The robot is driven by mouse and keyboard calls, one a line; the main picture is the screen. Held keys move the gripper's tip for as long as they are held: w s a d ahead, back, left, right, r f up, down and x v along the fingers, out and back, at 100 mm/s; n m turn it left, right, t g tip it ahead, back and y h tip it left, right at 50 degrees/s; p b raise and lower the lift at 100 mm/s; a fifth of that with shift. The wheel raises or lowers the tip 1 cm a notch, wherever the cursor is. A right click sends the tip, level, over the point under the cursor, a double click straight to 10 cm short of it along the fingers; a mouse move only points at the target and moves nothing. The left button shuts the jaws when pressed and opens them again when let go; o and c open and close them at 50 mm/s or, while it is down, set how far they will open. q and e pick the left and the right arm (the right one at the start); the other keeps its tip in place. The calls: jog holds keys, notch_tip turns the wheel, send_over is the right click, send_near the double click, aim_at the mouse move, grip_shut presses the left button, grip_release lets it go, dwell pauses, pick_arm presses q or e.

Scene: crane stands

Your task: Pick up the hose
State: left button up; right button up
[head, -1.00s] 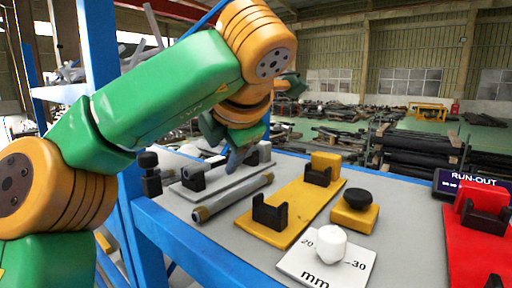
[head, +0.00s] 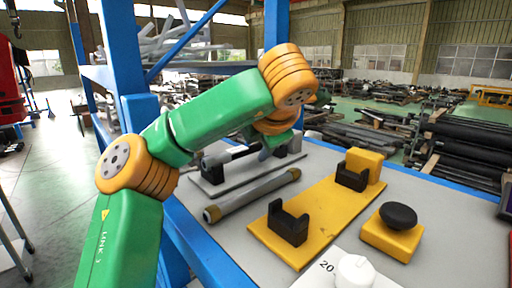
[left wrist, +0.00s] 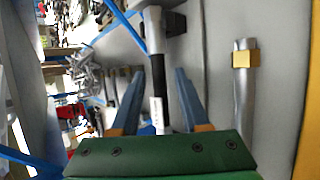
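The hose (head: 255,196) is a grey tube with brass-coloured ends. It lies on the grey table, between a low grey stand (head: 213,189) and a yellow stand (head: 322,205). In the left wrist view one end of the hose (left wrist: 243,95) is to the right of the fingers, apart from them. My left gripper (head: 266,152) is over the grey stand, beyond the hose. The left wrist view shows its two fingers (left wrist: 158,100) spread, with a black and white bar of the stand visible between them. I cannot tell whether they touch it. My right gripper is out of view.
The yellow stand has black cradles. A yellow block with a black knob (head: 398,216) is to its right. A white weight (head: 354,271) sits on a white plate at the front. A blue post (head: 143,125) rises beside the table on the left.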

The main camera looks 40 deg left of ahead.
pick_arm(q)
jog(key=shift+s+d+r, duration=0.1)
jog(key=shift+s+r, duration=0.05)
jog(key=shift+s, duration=0.15)
grip_shut()
jog(key=shift+s, duration=0.15)
dwell(0.7)
